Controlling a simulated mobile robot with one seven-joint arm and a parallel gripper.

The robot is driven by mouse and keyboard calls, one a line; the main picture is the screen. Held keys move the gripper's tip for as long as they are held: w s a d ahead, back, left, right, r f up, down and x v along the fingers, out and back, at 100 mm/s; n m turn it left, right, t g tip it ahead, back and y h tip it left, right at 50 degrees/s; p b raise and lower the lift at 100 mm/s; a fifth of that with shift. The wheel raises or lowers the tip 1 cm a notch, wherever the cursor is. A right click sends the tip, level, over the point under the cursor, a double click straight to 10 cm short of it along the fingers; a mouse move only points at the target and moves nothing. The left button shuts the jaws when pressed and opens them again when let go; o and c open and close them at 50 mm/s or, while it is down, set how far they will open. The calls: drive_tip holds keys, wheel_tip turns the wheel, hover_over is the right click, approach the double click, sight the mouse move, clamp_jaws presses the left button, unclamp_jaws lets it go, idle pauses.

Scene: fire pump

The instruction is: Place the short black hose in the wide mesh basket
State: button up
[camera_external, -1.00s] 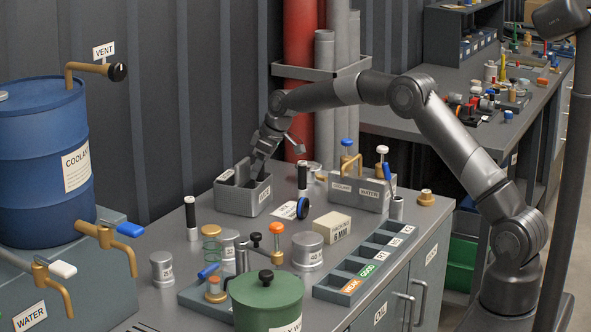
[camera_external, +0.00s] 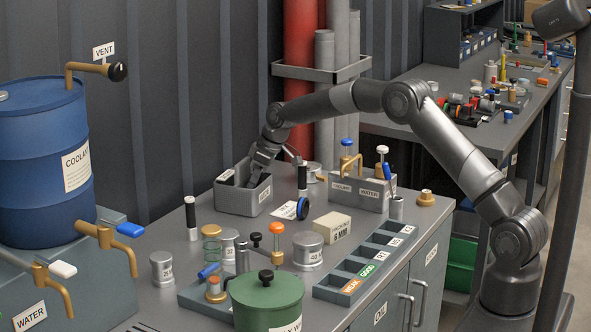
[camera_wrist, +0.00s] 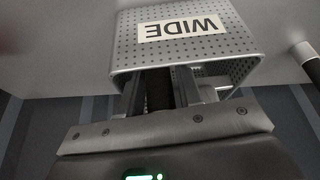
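The wide mesh basket (camera_external: 235,203) is a grey open box at the back of the bench, near the dark wall. In the wrist view the basket (camera_wrist: 240,48) shows perforated walls and an upside-down WIDE label. My gripper (camera_external: 256,174) reaches down into the basket from above. In the wrist view my gripper's fingers (camera_wrist: 158,90) lie inside the rim, close on both sides of a dark piece, which looks like the short black hose (camera_wrist: 158,92). Its lower end is hidden, and I cannot tell whether it touches the floor of the basket.
Black-and-white upright cylinders stand left (camera_external: 191,218) and right (camera_external: 302,178) of the basket. A red pipe (camera_external: 300,70) rises behind. Jars and a divided tray (camera_external: 365,262) fill the front.

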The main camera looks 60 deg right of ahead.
drive_tip(key=v, duration=1.2)
drive_tip(key=s+a+r, duration=0.6)
drive_tip(key=s+r, duration=0.4)
drive_tip(key=s, duration=0.2)
drive_tip(key=s+a+r+m+t+h, duration=0.1)
drive_tip(key=s+a, duration=0.2)
drive_tip(key=s, duration=1)
drive_tip(key=s+a+r+m, duration=0.2)
drive_tip(key=s+a, duration=0.1)
drive_tip(key=s, duration=1.1)
drive_tip(key=s+f, duration=0.6)
drive_tip(key=s, duration=0.5)
drive_tip(key=shift+s+m, duration=0.3)
drive_tip(key=shift+s, duration=0.1)
